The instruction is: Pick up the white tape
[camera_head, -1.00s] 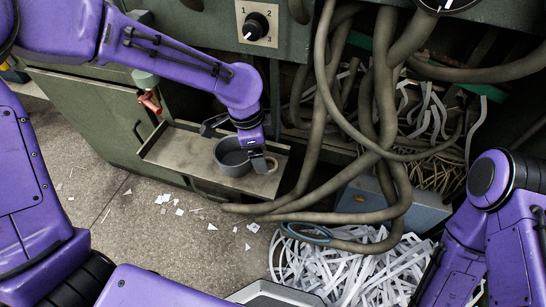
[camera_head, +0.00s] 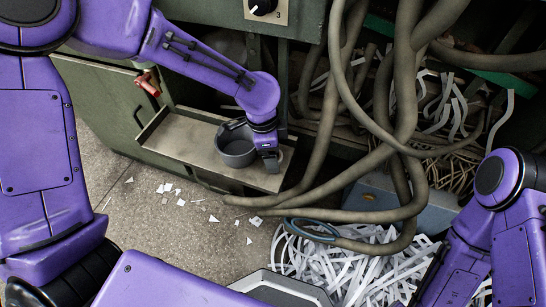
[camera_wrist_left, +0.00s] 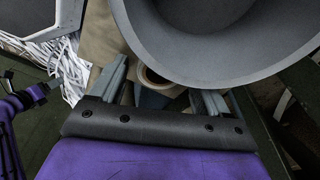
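The tape roll (camera_wrist_left: 155,76), a pale ring with a brown core, shows in the left wrist view. It is between the fingers of my left gripper (camera_wrist_left: 163,84), partly covered by the rim of a grey round cup (camera_wrist_left: 190,60). The fingers are open and I see no contact with the roll. In the head view my left gripper (camera_head: 268,160) points down over the right end of a metal tray (camera_head: 185,143), beside the cup (camera_head: 236,152). The roll is mostly or wholly hidden there. My right arm is at the lower right; its gripper is out of view.
The cup stands close against the left gripper. Thick hoses (camera_head: 410,110) hang just right of the tray. White paper strips (camera_head: 350,268) are heaped below, near a blue-handled ring (camera_head: 312,230). A red handle (camera_head: 149,85) sticks out from the green cabinet. Paper scraps lie on the floor.

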